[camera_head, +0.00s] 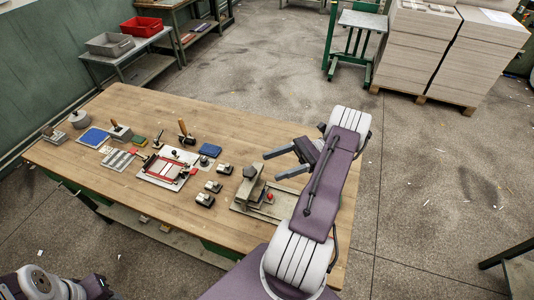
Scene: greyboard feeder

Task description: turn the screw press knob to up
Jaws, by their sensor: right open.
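The grey device that looks like the screw press (247,191) stands on a pale base plate near the right end of the wooden table. A dark knob (250,172) shows at its top; its exact setting is too small to tell. My right gripper (271,166) is open and empty, its two grey fingers apart and pointing left. In the picture its fingertips are just right of the knob, with a small gap. My left arm shows only in part at the lower left corner, and I see no fingers of its gripper.
Several small black-and-grey blocks (205,199) lie left of the press. A red-framed fixture (166,168), hand tools and a blue tray (93,137) are farther left on the table (240,131). Pallets of stacked board (416,48) stand at the back right.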

